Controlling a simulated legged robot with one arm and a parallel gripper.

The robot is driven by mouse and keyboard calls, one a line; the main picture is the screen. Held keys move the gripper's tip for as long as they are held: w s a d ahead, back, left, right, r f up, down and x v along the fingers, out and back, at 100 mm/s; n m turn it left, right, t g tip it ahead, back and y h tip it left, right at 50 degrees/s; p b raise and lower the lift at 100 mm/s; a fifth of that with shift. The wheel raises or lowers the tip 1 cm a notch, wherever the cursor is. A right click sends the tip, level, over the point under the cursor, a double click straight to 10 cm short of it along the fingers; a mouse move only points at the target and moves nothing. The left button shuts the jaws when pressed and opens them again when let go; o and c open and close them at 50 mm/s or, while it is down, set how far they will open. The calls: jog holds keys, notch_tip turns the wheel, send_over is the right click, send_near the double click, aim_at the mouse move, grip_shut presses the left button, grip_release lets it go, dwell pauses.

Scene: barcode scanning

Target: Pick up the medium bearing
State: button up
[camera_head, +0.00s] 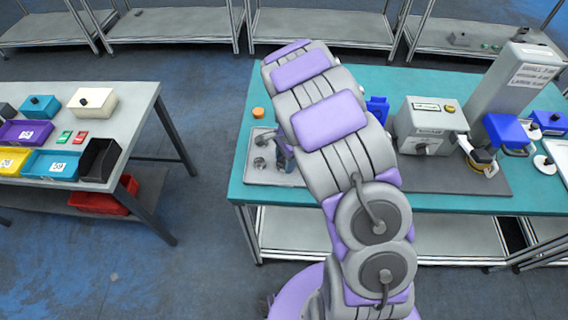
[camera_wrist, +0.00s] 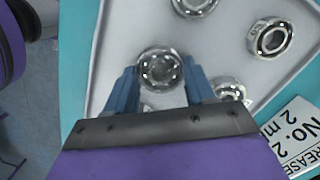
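Several silver ring bearings lie in a light grey tray (camera_wrist: 225,45), which also shows at the left of the teal table in the head view (camera_head: 248,150). My gripper (camera_wrist: 160,75) points down into the tray, its two blue fingers on either side of one bearing (camera_wrist: 160,67). The fingers look spread, with their tips close to its rim; contact is unclear. Other bearings lie at the top (camera_wrist: 195,5), to the right (camera_wrist: 270,38) and beside the right finger (camera_wrist: 229,90). Another is mostly hidden below the middle one. In the head view my arm hides most of the gripper.
A "NO. 2" grease label (camera_wrist: 295,135) lies right of the tray. On the teal table (camera_head: 225,190) stand a grey machine (camera_head: 430,122) and a small orange item (camera_head: 258,113). A side table (camera_head: 130,100) with coloured bins stands left, across a floor gap.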

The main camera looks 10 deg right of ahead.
jog(key=c, duration=0.6)
jog(key=shift+r, duration=0.15)
